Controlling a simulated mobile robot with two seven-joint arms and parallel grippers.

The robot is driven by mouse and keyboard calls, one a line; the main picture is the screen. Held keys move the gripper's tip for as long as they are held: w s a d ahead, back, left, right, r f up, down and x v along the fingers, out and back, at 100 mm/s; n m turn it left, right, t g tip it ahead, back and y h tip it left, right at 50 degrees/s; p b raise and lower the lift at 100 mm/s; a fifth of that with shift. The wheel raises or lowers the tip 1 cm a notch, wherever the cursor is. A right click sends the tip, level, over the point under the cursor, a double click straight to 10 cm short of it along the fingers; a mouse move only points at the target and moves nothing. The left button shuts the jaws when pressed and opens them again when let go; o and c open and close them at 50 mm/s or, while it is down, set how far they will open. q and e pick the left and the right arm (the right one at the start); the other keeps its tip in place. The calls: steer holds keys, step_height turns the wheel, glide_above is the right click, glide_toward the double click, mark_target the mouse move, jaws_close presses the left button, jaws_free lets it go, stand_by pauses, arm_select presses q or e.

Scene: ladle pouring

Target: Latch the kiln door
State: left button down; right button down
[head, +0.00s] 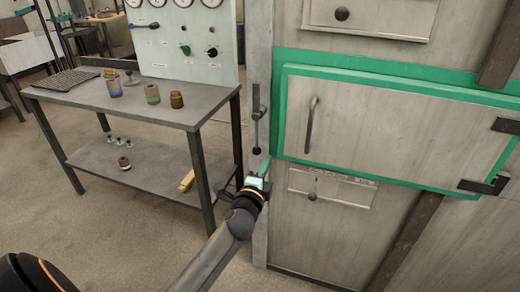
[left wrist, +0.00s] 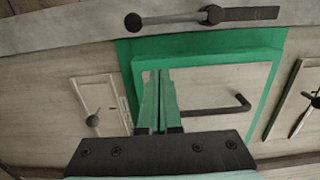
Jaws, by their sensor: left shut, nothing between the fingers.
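The kiln door (head: 400,125) is a pale panel with a green border, and it looks closed against the green frame (head: 279,110). A dark bar handle (head: 310,125) is on it, also in the left wrist view (left wrist: 225,108). The latch lever (head: 257,133) is a dark rod with a ball end, hanging down on the post left of the door. In the left wrist view the latch (left wrist: 172,19) crosses the top. My left gripper (head: 264,167) is shut and empty, just below the latch's ball and apart from it. Its green fingers (left wrist: 157,100) are together. My right gripper is not in view.
A metal table (head: 190,108) with several small jars stands left of the kiln, a gauge panel (head: 185,40) behind it. A lower plate with a knob (head: 312,196) is below the door. The floor (head: 120,230) in front of the table is clear.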

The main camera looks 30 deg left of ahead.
mark_target(258, 149)
arm_select(q)
steer(key=w+a, duration=0.5)
steer(key=shift+w+a, duration=0.15)
steer(key=shift+a, duration=0.15)
stand_by(0.4)
steer(key=shift+a+f+m, duration=0.1)
steer(key=shift+a+m, duration=0.15)
steer(key=shift+m, duration=0.05)
